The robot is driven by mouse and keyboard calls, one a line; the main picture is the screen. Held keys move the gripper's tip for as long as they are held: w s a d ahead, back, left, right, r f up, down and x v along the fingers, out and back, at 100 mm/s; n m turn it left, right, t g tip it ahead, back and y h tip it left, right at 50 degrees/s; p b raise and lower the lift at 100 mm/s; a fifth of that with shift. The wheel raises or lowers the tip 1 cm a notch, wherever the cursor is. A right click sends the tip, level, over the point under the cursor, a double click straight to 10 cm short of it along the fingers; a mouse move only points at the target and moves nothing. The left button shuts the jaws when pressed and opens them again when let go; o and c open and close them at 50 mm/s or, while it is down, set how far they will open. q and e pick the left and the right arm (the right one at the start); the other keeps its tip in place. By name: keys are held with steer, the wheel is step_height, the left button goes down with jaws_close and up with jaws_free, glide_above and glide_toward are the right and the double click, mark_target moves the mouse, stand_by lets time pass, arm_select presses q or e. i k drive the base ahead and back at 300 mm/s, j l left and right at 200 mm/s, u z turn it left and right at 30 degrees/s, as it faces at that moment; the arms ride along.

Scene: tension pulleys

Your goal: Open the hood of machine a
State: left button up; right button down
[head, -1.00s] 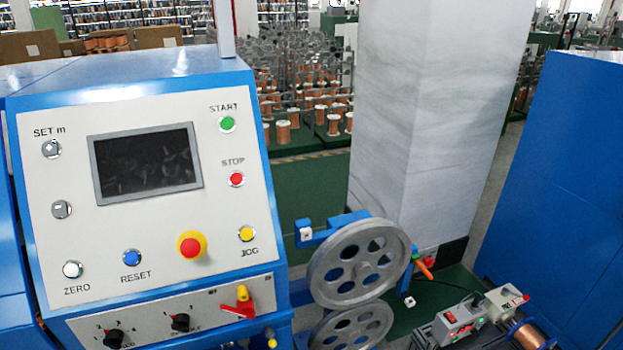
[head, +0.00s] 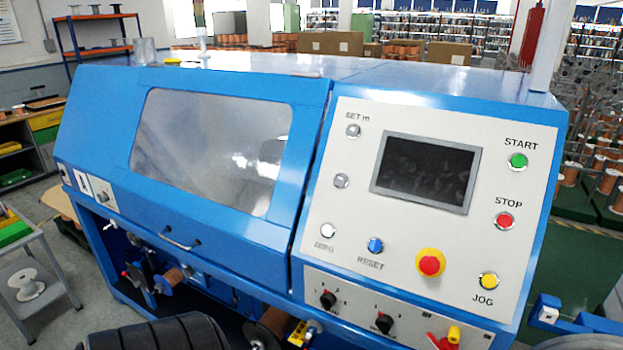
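The blue machine has a sloped hood (head: 90,140) with a large clear window (head: 210,150) on its left part. The hood looks shut, its right edge lying along the control panel. The light grey control panel (head: 350,270) with a dark screen is on the right of the hood. No machine label is readable. Neither of my grippers shows in the head view.
A grey cart (head: 50,240) with a white spool stands at the left. A blue and orange shelf rack (head: 65,38) is at the back left. Spools (head: 165,280) and fittings sit below the hood. Cardboard boxes (head: 330,43) are behind the machine.

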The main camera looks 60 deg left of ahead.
mark_target(256, 248)
steer(key=u, duration=2.6)
